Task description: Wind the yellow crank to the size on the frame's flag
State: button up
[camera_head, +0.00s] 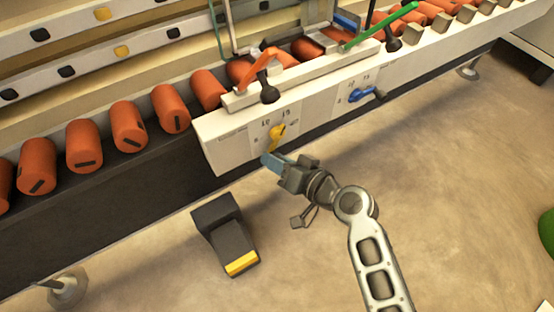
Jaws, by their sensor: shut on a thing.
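The yellow crank (277,132) is on a white dial plate on the front of the pale machine panel (222,142). Numbers ring the dial, too small to read surely. The crank's pointed upper part leans up and to the right. My gripper (268,159) reaches in from the lower right, with blue fingertips at the crank's lower end. It is shut on the crank, and the fingers hide the grasped part. I cannot make out a flag with a size on the frame.
A blue crank (362,95) sits on a second dial to the right. An orange lever (257,70) and a green lever (382,27) stand above. Orange cylinders (127,125) line the conveyor.

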grip_shut()
jog(key=shift+s+a+m+b, duration=0.1)
jog(key=shift+a+m+b, duration=0.05)
jog(key=shift+m+b, duration=0.25)
jog(key=shift+s+a+y, duration=0.1)
jog(key=shift+y, duration=0.2)
jog(key=o, duration=0.8)
grip_release()
jog(key=shift+r, duration=0.1)
jog(key=shift+o, duration=0.2)
jog(key=p+v, duration=0.1)
jog(key=v, duration=0.6)
jog(key=shift+s+d+r+p, duration=0.15)
jog(key=shift+s+d+p, duration=0.05)
jog(key=shift+d+p, duration=0.15)
